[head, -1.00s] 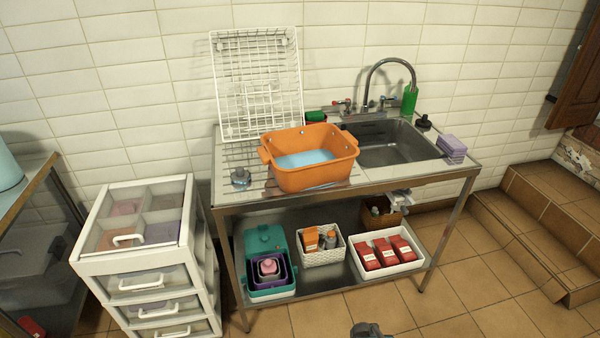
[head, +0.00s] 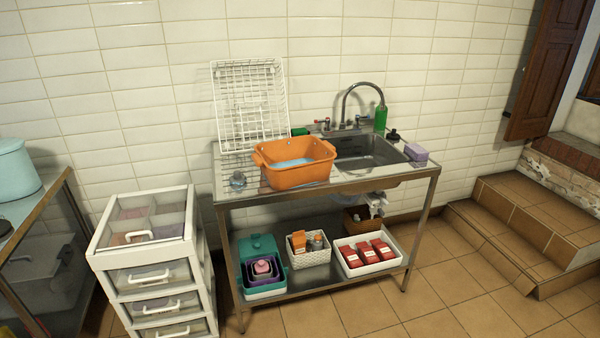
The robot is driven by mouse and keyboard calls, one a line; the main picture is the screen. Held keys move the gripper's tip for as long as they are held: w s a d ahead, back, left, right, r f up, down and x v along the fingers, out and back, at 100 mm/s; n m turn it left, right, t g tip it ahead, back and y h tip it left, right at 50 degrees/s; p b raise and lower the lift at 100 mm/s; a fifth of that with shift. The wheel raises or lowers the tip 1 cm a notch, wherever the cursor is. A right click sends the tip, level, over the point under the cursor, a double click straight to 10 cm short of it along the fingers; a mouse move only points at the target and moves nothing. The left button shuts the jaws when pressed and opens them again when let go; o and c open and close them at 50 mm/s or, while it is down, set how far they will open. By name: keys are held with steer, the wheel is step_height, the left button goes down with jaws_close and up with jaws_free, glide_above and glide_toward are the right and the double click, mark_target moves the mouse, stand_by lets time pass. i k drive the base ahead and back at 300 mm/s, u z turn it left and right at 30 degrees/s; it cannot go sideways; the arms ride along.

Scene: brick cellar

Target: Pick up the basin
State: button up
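An orange basin (head: 298,177) with side handles stands upright on the left, drainboard side of the metal sink table (head: 345,187). Something light blue, perhaps water, shows inside it. The sink bowl (head: 368,155) lies just to its right. My gripper does not show in the head view now, so its state and distance from the basin are hidden.
A white wire rack (head: 250,100) leans on the wall behind the basin. A white drawer unit (head: 150,275) is left of the table. Steps (head: 525,215) rise at right. Tiled floor in front is clear.

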mark_target(287, 163)
steer(key=z, duration=0.7)
steer(key=k, duration=0.25)
steer(key=u, duration=2.25)
steer(key=i, duration=1)
steer(key=u, duration=0.05)
